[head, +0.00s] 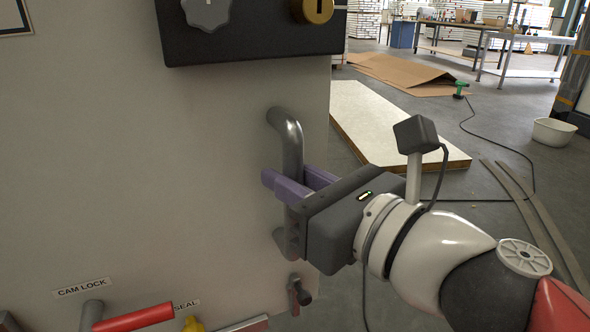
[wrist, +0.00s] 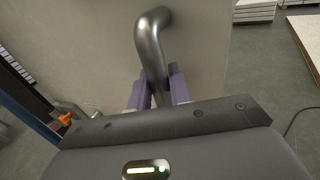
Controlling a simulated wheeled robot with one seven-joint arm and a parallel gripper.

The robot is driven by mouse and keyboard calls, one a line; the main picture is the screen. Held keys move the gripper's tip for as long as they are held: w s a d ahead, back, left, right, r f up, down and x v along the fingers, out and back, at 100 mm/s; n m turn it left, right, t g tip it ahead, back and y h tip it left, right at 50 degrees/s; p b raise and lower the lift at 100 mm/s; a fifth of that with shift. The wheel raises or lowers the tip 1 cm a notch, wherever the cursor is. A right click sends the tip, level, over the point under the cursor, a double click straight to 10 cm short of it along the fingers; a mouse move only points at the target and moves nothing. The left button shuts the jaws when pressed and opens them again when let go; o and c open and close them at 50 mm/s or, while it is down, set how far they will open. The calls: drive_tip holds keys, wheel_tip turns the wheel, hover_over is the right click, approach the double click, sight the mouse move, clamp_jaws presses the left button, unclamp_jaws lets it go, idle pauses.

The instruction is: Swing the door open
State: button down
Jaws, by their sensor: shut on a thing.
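The door (head: 190,170) is a large pale grey panel filling the left of the head view; it also shows behind the handle in the wrist view (wrist: 95,50). A grey metal bar handle (head: 287,128) stands upright near its right edge. My gripper (head: 300,186) reaches in from the right with its purple fingers on either side of the handle. In the wrist view the handle (wrist: 150,45) runs down between the purple fingers (wrist: 158,90), which are shut on it. The gripper body hides part of the handle's lower half.
A black box (head: 260,40) with a grey knob and a brass lock is above the handle. A red-gripped lever (head: 133,317) and labels "CAM LOCK" and "SEAL" are at lower left. A pale board (head: 390,125) lies on the floor beyond the door's right edge.

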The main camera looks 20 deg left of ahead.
idle(0.3)
drive_tip(key=c, duration=1.3)
unclamp_jaws()
drive_tip(key=shift+c, duration=0.2)
drive_tip(key=shift+s, duration=0.1)
drive_tip(key=p+v, duration=0.1)
drive_tip(key=v, duration=0.6)
drive_tip(key=shift+s+d+p, duration=0.15)
drive_tip(key=shift+d+p, duration=0.25)
